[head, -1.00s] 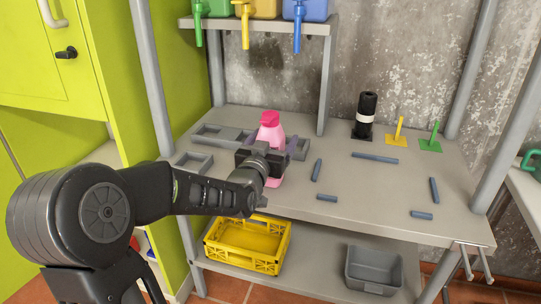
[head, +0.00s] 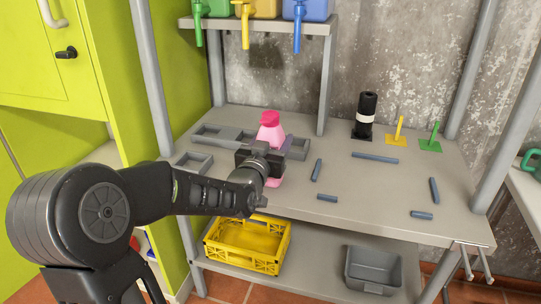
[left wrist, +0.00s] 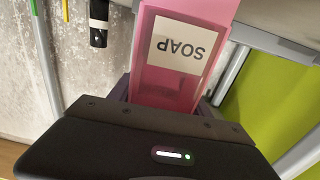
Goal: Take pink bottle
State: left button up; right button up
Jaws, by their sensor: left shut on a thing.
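The pink bottle (head: 270,131) stands upright on the grey workbench, with a darker pink cap on top. My left gripper (head: 274,158) is in front of it and shut on its body, hiding the bottle's middle. In the left wrist view the bottle (left wrist: 170,88) fills the space between the fingers. It carries a white label reading SOAP, upside down in that view. I cannot tell whether the bottle's base touches the bench. My right gripper is not in view.
Grey trays (head: 193,162) lie left of the bottle. Grey bars (head: 375,158) lie to the right, and a black cylinder (head: 366,108) and yellow (head: 398,133) and green (head: 432,138) stands are behind them. A shelf (head: 262,27) with coloured dispensers overhangs the bench's back.

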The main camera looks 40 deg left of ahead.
pick_arm(q)
jog(key=shift+c, duration=1.2)
jog(key=shift+r, duration=0.2)
notch_tip(320, 180, up, 10)
jog(key=shift+f+p, duration=0.1)
jog(key=shift+p, duration=0.75)
